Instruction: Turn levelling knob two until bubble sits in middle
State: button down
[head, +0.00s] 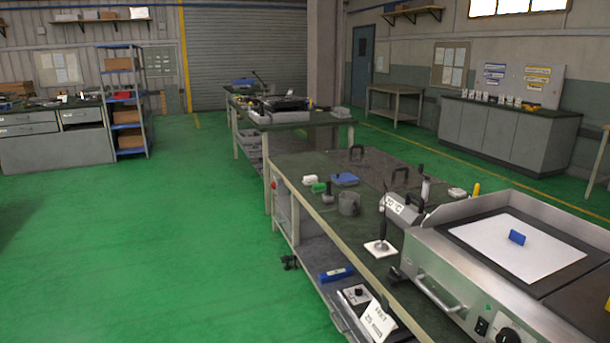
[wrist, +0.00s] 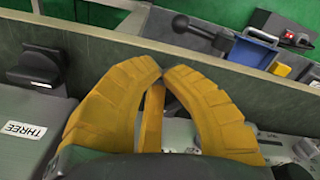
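My gripper (wrist: 162,72) shows in the wrist view with its yellow fingers bent inward and their tips meeting; I see nothing held between them. A black knob (wrist: 42,66) stands to the left of the fingers, apart from them. Below it is a grey block with a white label (wrist: 22,130) reading THREE. No knob marked two can be made out, and the fingers hide what lies behind them. No bubble is readable in either view. In the head view a metal hotplate unit (head: 480,270) stands at the right; a small blue block (head: 517,238) sits on its white sheet. My gripper is not in the head view.
In the head view the green floor (head: 160,230) left of the bench is open.

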jog(key=shift+w+d, duration=0.4)
jog(key=shift+d, duration=0.05)
dwell(1.1)
jog(key=shift+d, duration=0.1)
dwell(0.6)
jog(key=shift+s, duration=0.15)
jog(key=shift+s+a, duration=0.2)
jog(key=shift+a, duration=0.1)
jog(key=shift+r, duration=0.1)
notch_tip(320, 180, up, 6)
jog(key=p, duration=0.4)
jog(key=shift+p, duration=0.3)
